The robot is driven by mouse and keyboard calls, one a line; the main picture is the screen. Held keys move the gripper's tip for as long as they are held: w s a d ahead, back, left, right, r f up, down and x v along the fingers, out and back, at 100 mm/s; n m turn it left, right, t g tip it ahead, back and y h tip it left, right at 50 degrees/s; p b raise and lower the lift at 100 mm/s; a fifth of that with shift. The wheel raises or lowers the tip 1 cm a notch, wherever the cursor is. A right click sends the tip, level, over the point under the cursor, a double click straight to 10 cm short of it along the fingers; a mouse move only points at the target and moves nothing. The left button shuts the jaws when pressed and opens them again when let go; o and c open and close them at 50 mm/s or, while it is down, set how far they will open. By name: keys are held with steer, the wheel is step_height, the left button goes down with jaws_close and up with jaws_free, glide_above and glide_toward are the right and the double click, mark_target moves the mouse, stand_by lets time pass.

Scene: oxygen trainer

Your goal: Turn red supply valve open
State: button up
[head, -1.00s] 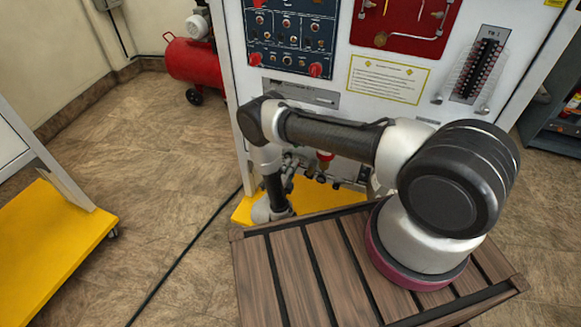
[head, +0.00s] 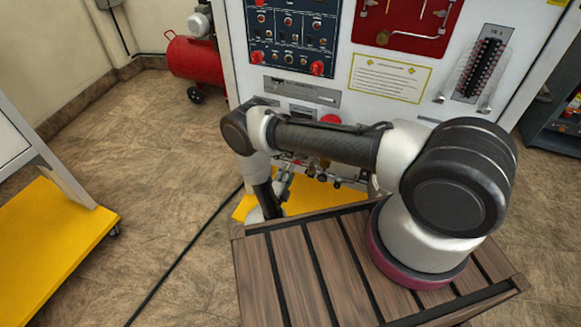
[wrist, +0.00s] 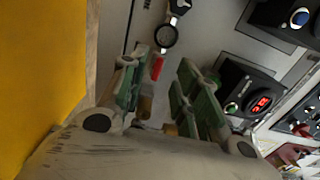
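In the wrist view my gripper (wrist: 160,86) has its two green-padded fingers apart. A small narrow red part (wrist: 157,68), possibly the red valve's handle, shows in the gap between them, nearer the left finger. A brass-coloured fitting (wrist: 145,106) shows below it, partly hidden by the gripper. I cannot tell whether a finger touches either. In the head view a red round part (head: 331,119) shows just above my forearm on the panel front, its lower side hidden. My gripper is mostly hidden behind my arm there, low at the panel.
The white trainer panel (head: 390,115) stands close in front of the arm, above a yellow base (head: 243,207).

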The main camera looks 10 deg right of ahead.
steer(key=v, duration=0.7)
steer(key=shift+s, duration=0.2)
steer(key=shift+a, duration=0.1)
